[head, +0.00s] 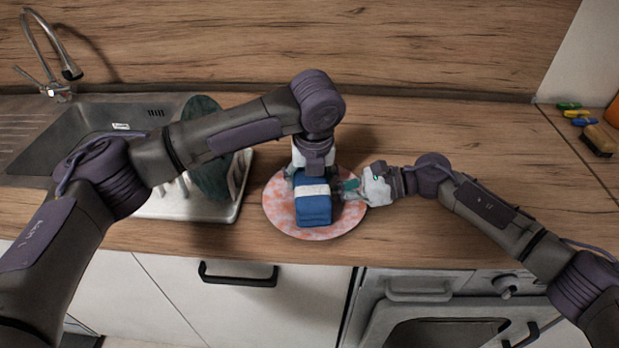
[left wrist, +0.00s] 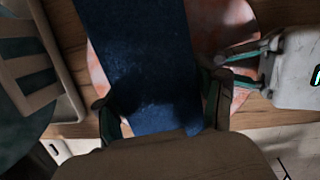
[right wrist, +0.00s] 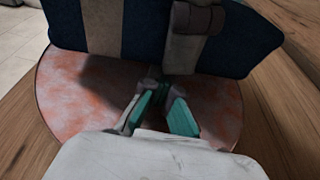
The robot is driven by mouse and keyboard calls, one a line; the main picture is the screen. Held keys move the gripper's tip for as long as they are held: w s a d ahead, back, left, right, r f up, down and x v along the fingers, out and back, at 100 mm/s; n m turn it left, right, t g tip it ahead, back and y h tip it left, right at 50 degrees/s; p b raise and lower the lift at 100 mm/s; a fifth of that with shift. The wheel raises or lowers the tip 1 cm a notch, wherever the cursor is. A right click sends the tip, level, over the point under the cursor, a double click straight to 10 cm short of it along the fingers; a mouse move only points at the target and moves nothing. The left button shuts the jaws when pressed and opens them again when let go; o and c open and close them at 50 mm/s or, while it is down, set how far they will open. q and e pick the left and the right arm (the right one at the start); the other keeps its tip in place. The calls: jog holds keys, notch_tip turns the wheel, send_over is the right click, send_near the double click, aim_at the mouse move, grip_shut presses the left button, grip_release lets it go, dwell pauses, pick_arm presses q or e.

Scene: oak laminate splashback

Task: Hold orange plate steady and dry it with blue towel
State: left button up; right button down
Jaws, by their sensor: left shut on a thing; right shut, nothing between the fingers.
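The orange plate (head: 281,213), mottled orange and white, lies flat on the wooden counter. The blue towel (head: 315,212), folded with a white band, is over the plate's middle. My left gripper (left wrist: 162,108) is shut on the towel from above; its fingertips are mostly hidden in the head view. My right gripper (head: 348,187) is low over the plate's right part, beside the towel, with its fingers closed and nothing between them. In the right wrist view its fingertips (right wrist: 157,95) are over the plate (right wrist: 65,95), just short of the towel (right wrist: 143,30). Whether they touch the plate I cannot tell.
A dish rack (head: 186,207) with a dark green plate (head: 207,177) stands to the left, partly behind my left arm. The sink (head: 90,125) and tap are farther left.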

pick_arm(q)
jog(key=shift+s+a+f, duration=0.15)
jog(key=shift+s+a, duration=0.05)
jog(key=shift+a, duration=0.35)
jog(key=shift+s+a+f, duration=0.15)
jog(key=shift+a, duration=0.35)
jog(key=shift+a+r, duration=0.15)
jog(key=shift+a, duration=0.4)
jog(key=shift+w+d+r, duration=0.1)
